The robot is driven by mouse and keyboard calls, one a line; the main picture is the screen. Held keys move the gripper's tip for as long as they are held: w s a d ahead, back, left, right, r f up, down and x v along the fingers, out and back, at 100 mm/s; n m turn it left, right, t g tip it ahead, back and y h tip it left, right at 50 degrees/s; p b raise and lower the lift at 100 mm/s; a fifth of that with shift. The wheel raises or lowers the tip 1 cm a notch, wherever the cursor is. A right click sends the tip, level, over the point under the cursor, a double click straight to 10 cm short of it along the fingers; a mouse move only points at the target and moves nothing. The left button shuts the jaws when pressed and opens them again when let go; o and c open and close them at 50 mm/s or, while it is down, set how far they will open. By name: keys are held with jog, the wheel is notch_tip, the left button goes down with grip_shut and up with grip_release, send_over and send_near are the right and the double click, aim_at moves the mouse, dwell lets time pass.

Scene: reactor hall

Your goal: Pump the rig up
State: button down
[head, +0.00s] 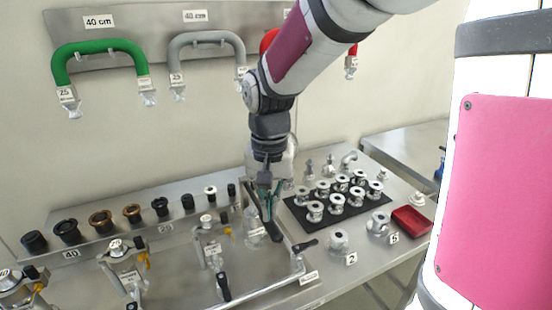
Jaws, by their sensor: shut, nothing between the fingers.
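The rig is a set of metal pipes and valves (215,250) on the steel bench. It has black-handled levers; one black handle (223,288) hangs at the front and another (306,246) lies at the right end of the pipe. My gripper (269,212) points down over the bench at the rig's right side. Its fingers are shut, with nothing seen between them. A dark bar (274,232) lies just below the fingertips; I cannot tell whether they touch it or which part is the pump. My wrist hides some of the area behind.
A black mat (300,209) with several metal couplings lies right of my gripper. A red tray (411,220) stands at the bench's right edge. Several dark and brass fittings (101,219) line the back shelf. Green (100,47) and grey (205,40) hoses hang on the wall.

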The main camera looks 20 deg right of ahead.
aim_at(271, 232)
jog(key=shift+f+b, duration=1.55)
jog(key=shift+f, duration=2.25)
jog(key=shift+r+p, duration=1.85)
jog(key=shift+r, duration=1.3)
jog(key=shift+s+r, duration=0.15)
jog(key=shift+r, duration=0.2)
jog(key=s+r+n+t, duration=0.5)
jog(key=s+r, duration=0.7)
jog(key=s, duration=0.3)
jog(key=shift+r+n+t, duration=0.25)
jog(key=shift+n+t, duration=0.05)
jog(key=shift+n, duration=0.2)
